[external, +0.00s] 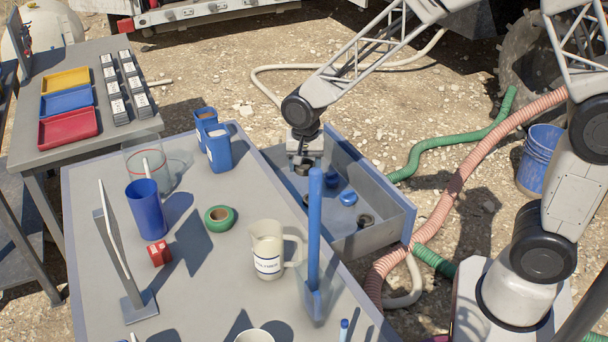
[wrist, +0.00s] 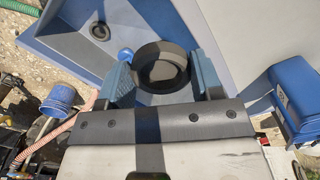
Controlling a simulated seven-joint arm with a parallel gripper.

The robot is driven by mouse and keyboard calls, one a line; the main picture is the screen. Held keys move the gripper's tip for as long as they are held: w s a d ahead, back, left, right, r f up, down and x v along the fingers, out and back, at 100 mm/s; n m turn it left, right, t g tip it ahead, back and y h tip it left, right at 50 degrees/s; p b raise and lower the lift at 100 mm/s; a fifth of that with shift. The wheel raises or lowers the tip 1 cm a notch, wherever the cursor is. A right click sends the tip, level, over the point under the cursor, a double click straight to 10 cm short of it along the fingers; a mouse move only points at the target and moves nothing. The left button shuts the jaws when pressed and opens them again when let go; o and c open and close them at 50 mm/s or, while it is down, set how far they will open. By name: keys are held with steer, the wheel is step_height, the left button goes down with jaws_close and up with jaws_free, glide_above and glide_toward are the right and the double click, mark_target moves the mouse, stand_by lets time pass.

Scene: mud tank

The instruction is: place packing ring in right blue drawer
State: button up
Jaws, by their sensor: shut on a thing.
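The packing ring is a thick black ring (wrist: 162,68), clasped between the two blue-grey fingers of my gripper (wrist: 163,76) in the wrist view. In the external view my gripper (external: 303,160) points down over the inner part of the open drawer, with the dark ring (external: 302,169) at its tips. The drawer (external: 385,187) has a blue front and grey sides, and is pulled out from the right side of the table.
Inside the drawer lie blue round pieces (external: 348,197) and a small dark ring (external: 365,220). Blue containers (external: 218,147) stand on the table (external: 205,270) left of my gripper.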

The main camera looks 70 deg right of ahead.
steer(key=m, duration=0.2)
glide_above(328, 226)
step_height(328, 226, down, 17)
steer(key=shift+f, duration=0.15)
steer(key=shift+d+f, duration=0.1)
steer(key=shift+f, duration=0.05)
stand_by(0.4)
steer(key=shift+f, duration=2.75)
steer(key=shift+f, duration=0.1)
steer(key=shift+f, duration=2)
steer(key=shift+f, duration=0.15)
